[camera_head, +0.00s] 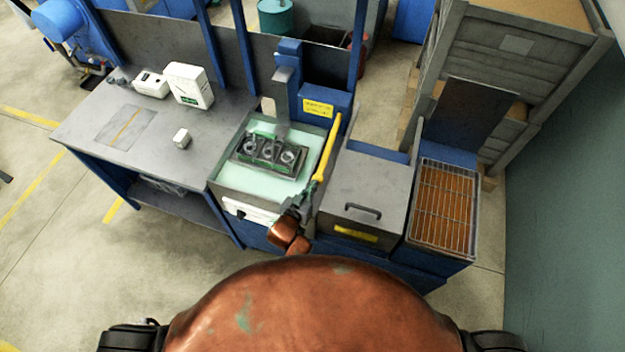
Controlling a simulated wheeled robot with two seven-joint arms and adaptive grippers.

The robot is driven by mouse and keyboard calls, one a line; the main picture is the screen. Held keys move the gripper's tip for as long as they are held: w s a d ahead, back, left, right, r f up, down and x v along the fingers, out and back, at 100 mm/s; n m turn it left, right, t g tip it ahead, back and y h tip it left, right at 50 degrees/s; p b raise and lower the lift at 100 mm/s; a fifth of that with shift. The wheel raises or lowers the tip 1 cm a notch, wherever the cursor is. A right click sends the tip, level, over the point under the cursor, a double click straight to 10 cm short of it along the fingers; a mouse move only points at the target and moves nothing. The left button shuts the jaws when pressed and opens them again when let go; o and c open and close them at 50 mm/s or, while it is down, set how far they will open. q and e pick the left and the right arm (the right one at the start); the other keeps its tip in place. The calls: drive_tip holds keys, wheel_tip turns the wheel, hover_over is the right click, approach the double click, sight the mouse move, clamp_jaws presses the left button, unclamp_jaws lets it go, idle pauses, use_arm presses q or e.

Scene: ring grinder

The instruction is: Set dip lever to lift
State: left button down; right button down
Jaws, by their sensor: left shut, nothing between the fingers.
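The dip lever (327,150) is a long yellow bar along the right side of the dip tank (222,190). It slants from upper right to lower left in the picture. My left gripper (314,187) is at the lever's lower, near end and overlaps it in the picture; I cannot tell whether they touch. The gripper is small and dark here, its fingers closed with nothing visible between them. A dark rack (240,157) with several round rings sits in the pale green tank, below a grey vertical arm (282,105). My right gripper is out of view.
A grey box with a handled lid (362,210) stands right of the lever, close to my gripper. Further right is a wire-grid tray (443,205). A grey worktable (85,135) with white boxes is at left. Open floor (160,255) lies at lower left.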

use_arm(q)
drive_tip(key=shift+f, duration=0.4)
drive_tip(key=shift+r, duration=0.15)
